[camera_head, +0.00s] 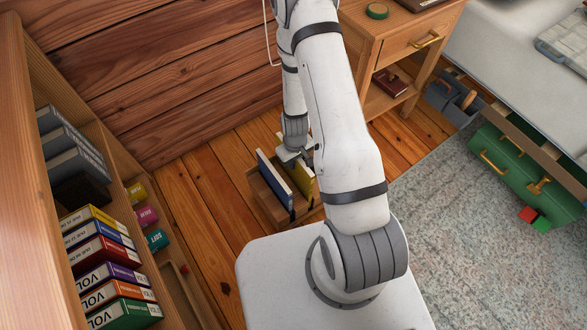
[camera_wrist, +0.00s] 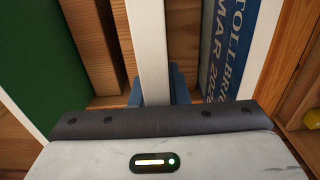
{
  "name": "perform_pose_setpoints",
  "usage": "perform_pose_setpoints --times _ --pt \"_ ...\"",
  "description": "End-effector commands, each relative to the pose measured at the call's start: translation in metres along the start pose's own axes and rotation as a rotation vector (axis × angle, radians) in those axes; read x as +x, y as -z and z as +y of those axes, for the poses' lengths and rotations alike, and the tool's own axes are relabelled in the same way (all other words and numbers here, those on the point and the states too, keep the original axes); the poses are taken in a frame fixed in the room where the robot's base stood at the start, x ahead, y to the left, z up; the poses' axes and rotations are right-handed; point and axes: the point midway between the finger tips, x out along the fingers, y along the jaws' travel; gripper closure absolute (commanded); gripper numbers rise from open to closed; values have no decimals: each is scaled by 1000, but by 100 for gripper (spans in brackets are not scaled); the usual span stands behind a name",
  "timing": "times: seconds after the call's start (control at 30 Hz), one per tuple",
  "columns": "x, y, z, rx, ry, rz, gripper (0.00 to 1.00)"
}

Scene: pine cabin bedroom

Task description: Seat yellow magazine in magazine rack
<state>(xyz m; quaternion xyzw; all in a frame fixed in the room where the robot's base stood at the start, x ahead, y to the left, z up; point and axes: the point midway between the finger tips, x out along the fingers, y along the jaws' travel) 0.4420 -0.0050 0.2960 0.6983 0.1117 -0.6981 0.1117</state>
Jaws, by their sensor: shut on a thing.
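The wooden magazine rack (camera_head: 263,197) stands on the floor, partly hidden behind my arm. A blue magazine (camera_head: 273,180) stands upright in it, and its lettered blue face (camera_wrist: 232,45) shows at the right in the wrist view. The yellow magazine (camera_head: 304,182) is upright at the rack, right of the blue one. My gripper (camera_head: 290,153) is at its upper part. In the wrist view my gripper (camera_wrist: 158,90) is shut on a thin magazine seen edge-on as a white strip (camera_wrist: 149,45). Its lower end is hidden, so I cannot tell whether it rests on the rack's bottom.
A green surface (camera_wrist: 38,65) lies left of the held magazine in the wrist view. A shelf with several binders (camera_head: 105,265) stands at the left, a wooden nightstand (camera_head: 395,40) at the upper right. The rug (camera_head: 440,240) is mostly clear.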

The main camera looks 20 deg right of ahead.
Motion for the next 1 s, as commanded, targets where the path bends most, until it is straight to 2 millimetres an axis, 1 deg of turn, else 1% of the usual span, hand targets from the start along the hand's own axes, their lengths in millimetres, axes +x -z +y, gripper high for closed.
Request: perform_pose_setpoints --times 0.03,0.23,0.53,0.67,0.7,0.93,1.0 --pt "10 0 0 1 0 0 100" --pt "34 0 0 2 0 0 100" --pt "32 0 1 2 0 0 100" --pt "37 0 1 2 0 0 100" --pt "36 0 1 2 0 0 83" --pt "36 0 1 3 0 -1 64" --pt "36 0 1 3 0 -1 64"
